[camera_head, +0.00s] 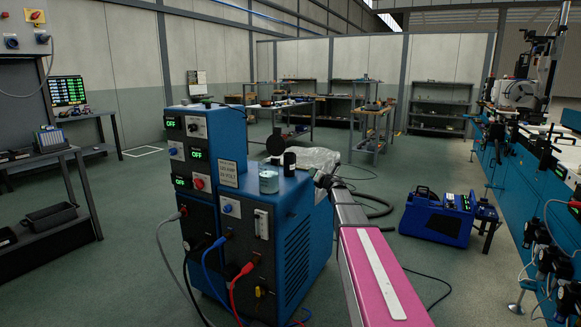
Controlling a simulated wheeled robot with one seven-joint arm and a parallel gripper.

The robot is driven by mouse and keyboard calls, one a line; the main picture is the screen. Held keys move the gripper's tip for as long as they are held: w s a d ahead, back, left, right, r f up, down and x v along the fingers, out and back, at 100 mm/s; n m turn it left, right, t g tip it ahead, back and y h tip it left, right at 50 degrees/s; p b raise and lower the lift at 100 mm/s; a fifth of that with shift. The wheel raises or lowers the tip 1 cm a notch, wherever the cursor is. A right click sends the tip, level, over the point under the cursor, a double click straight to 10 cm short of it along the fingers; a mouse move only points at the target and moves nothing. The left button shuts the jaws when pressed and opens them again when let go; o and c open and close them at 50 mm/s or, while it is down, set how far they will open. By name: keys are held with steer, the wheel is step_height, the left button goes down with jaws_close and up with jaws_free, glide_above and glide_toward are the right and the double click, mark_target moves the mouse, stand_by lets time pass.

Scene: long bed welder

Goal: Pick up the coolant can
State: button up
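A blue welding power cabinet (305,240) stands in the middle with several small items on top. Among them are a clear jar-like container (268,181) with pale contents near the front edge and a short dark cylinder (289,164) just behind it. I cannot tell for sure which of them is the coolant can; no label is readable. My pink arm comes up from the bottom edge.
A blue unit (440,216) sits on the floor at right, beside the long blue welder bed (520,195). Cables cross the floor. Benches and shelves (440,108) stand behind.

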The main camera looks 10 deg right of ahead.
steer(key=w+a+n+g+y, duration=0.1)
steer(key=w+n, duration=0.1)
steer(key=n, duration=0.1)
steer(key=w+a+r+n+g+y, duration=0.1)
steer(key=w+a+n+g+y, duration=0.1)
steer(key=n, duration=0.2)
steer(key=w+a+r+n+g+y, duration=0.1)
steer(key=w+a+n+y, duration=0.1)
steer(key=n, duration=0.1)
steer(key=shift+w+r, duration=0.15)
steer(key=shift+w, duration=0.25)
steer(key=shift+r+x, duration=0.1)
steer(key=shift+x, duration=1.2)
steer(key=shift+r+x, duration=0.15)
steer(key=shift+x, duration=1.15)
jaws_close()
